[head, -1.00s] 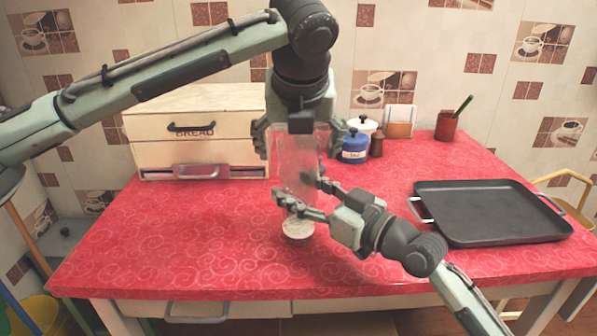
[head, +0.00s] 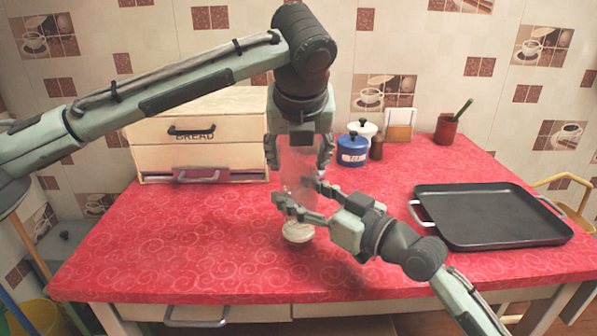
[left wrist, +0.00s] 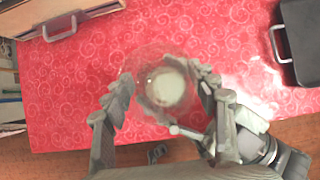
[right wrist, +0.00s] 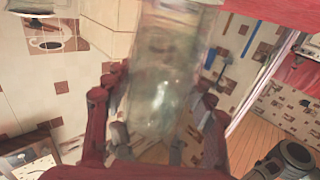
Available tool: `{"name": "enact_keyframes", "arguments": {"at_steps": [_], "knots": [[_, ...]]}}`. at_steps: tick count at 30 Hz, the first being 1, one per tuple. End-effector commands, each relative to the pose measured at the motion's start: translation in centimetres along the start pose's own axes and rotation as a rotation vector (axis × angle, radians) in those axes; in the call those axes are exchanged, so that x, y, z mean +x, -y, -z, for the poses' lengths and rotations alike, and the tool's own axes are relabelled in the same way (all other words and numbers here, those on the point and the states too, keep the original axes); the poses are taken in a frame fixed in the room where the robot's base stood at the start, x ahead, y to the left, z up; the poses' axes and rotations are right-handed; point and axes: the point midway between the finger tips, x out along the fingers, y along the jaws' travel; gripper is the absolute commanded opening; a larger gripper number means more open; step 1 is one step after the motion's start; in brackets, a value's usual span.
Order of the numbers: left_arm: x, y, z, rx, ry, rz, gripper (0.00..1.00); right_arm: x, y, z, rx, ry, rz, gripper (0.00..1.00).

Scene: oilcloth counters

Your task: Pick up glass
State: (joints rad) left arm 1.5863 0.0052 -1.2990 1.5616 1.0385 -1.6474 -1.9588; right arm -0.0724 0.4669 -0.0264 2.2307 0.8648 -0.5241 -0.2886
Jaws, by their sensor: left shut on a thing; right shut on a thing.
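A tall clear glass (head: 297,163) stands upright at the middle of the red counter, faint and see-through in the head view. My left gripper (head: 299,172) points down from above and is shut on its upper part. My right gripper (head: 297,190) reaches in from the right and is shut around it lower down. A pale round piece (head: 298,231) shows beneath the right fingers; I cannot tell if it is the glass's base or a separate thing. In the left wrist view the glass (left wrist: 143,78) surrounds a pale disc. It fills the middle of the right wrist view (right wrist: 162,85).
A bread box (head: 200,150) stands at the back left. A blue jar (head: 352,150), a white jar (head: 368,132) and a red cup (head: 446,128) stand at the back. A black tray (head: 490,215) lies at the right. The counter's left front is clear.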

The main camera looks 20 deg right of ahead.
Motion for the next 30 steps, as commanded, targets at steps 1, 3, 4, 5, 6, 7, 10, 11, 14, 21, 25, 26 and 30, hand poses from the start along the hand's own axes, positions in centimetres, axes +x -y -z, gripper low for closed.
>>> {"name": "enact_keyframes", "arguments": {"at_steps": [1,3,4,5,6,7,10,11,14,21,25,26,30], "knots": [[0.0,0.0,-0.1,0.0,0.001,-0.001,0.22,0.0,0.0,0.1,0.0,-0.001,0.0,0.19],[-0.2,0.0,-0.2,-0.001,0.002,-0.001,0.22,0.0,0.0,0.1,0.0,-0.001,0.0,0.19],[-0.4,0.0,-0.3,-0.001,0.002,-0.001,0.22,0.0,0.0,0.1,0.0,-0.001,0.0,0.19],[-0.7,0.0,-0.5,-0.002,0.003,0.0,0.22,0.0,0.0,0.0,0.0,-0.001,0.0,0.19],[-1.1,0.0,-0.8,-0.003,0.003,0.0,0.22,0.0,0.0,0.0,0.0,0.0,0.0,0.19],[-1.6,0.0,-1.1,-0.003,0.004,0.0,0.22,0.0,0.0,0.0,0.0,0.001,-0.001,0.19],[-3.3,0.0,-2.2,-0.001,0.007,0.001,0.21,0.0,0.0,-0.1,0.0,0.002,-0.001,0.19],[-3.8,0.0,-2.5,-0.002,0.006,0.0,0.21,0.0,0.0,-0.1,0.0,0.002,0.0,0.19],[-5.5,0.0,-3.6,-0.002,0.006,0.0,0.21,0.0,0.0,-0.1,0.0,0.001,0.0,0.19],[-8.1,0.0,-5.2,0.0,0.003,0.0,0.21,0.0,0.0,0.0,0.0,0.001,0.0,0.19],[-8.5,0.0,-5.5,0.0,0.001,0.0,0.21,0.0,0.0,0.0,0.0,0.0,0.0,0.19],[-8.5,0.0,-5.5,0.0,0.001,0.0,0.21,0.0,0.0,0.0,0.0,0.0,0.0,0.19],[-8.5,0.0,-5.5,0.0,0.001,0.0,0.21,0.0,0.0,0.0,0.0,0.0,0.0,0.19]]}}
